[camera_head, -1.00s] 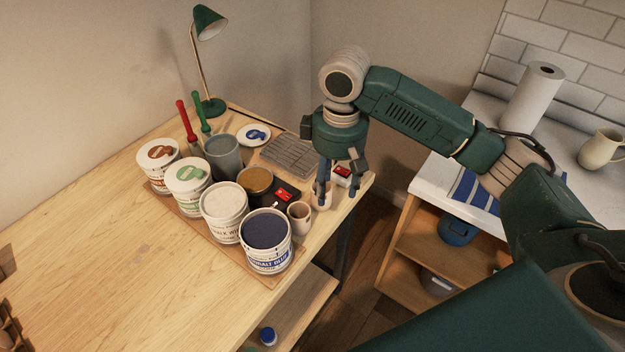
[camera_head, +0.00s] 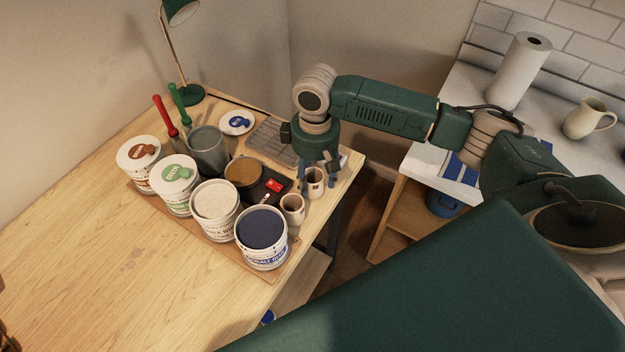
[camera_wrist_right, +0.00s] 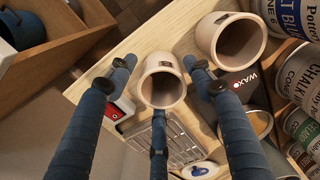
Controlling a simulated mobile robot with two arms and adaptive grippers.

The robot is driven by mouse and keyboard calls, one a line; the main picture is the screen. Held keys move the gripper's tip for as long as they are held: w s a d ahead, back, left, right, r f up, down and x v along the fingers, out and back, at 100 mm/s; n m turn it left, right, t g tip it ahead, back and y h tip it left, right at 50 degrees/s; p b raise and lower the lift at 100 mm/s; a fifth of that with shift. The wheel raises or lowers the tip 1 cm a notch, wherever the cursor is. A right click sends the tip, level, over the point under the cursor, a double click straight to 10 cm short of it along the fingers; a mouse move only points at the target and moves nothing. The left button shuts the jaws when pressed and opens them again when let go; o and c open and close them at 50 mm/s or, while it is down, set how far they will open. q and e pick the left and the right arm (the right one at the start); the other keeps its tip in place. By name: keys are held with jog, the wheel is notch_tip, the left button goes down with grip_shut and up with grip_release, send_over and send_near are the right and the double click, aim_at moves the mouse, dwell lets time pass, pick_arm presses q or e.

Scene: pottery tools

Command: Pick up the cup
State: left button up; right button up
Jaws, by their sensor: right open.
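Two small beige cups stand near the right edge of the wooden table. The farther cup (camera_head: 315,186) is at my right gripper (camera_head: 319,171); the nearer cup (camera_head: 292,208) stands beside the blue paint tub. In the wrist view, the farther cup (camera_wrist_right: 162,88) is upright between the blue fingers of my open right gripper (camera_wrist_right: 160,78). I cannot tell whether any finger touches it. The nearer cup (camera_wrist_right: 228,42) is apart, to the upper right. My left gripper is in neither view.
Several paint tubs, such as the blue one (camera_head: 262,238), crowd a board left of the cups. A black box (camera_head: 268,188) and a metal rack (camera_head: 270,142) lie close by. A cream pitcher (camera_head: 587,119) and paper roll (camera_head: 520,70) stand on the right counter. The left table area is clear.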

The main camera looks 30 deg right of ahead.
jog(key=shift+f, duration=0.9)
jog(key=shift+c, duration=0.3)
jog(key=c, duration=0.9)
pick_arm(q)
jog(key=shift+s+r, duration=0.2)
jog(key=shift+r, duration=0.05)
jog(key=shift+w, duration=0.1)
